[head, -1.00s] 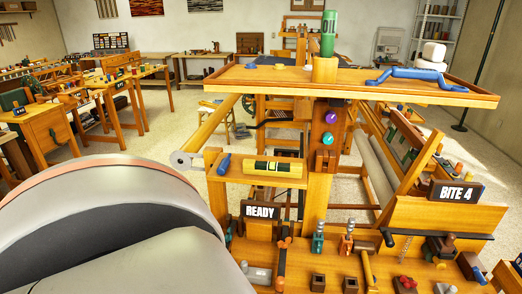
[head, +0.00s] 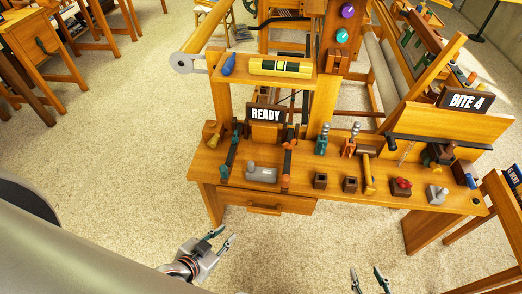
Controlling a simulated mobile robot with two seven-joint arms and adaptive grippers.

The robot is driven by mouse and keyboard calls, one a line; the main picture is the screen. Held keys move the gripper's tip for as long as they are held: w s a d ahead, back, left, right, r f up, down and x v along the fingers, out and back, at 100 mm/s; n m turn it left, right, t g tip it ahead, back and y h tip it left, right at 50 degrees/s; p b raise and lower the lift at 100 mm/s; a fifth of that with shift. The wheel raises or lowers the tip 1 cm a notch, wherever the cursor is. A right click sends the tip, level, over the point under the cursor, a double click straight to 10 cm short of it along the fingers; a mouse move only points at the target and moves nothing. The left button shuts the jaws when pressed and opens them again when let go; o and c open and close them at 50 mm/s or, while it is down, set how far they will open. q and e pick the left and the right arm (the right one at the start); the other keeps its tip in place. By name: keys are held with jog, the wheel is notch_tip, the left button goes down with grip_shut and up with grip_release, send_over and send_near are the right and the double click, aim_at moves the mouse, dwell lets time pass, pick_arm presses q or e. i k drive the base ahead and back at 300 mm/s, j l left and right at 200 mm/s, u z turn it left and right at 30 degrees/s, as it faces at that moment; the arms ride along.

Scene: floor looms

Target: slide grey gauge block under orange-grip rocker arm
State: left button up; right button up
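The grey gauge block (head: 262,175), with a small upright knob at its left end, lies on the wooden bench between two dark rocker arms. The orange-grip rocker arm (head: 287,160) is just to its right, its orange end towards the bench front. A teal-grip rocker arm (head: 231,153) is to its left. Whether the block touches the orange-grip arm, I cannot tell. My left gripper (head: 228,233) is open and empty, in front of the bench and below the drawer. My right gripper (head: 367,272) is open and empty at the bottom edge, further right.
The bench top (head: 330,192) also holds small dark blocks (head: 350,184), a mallet (head: 369,175), a red-knobbed block (head: 401,186) and another grey piece (head: 437,194). A READY sign (head: 266,115) stands behind the gauge block. A drawer (head: 265,203) is below the front edge.

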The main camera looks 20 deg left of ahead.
aim_at(253, 173)
jog(key=u, duration=0.55)
jog(key=j+z, duration=0.35)
jog(key=j, duration=1.3)
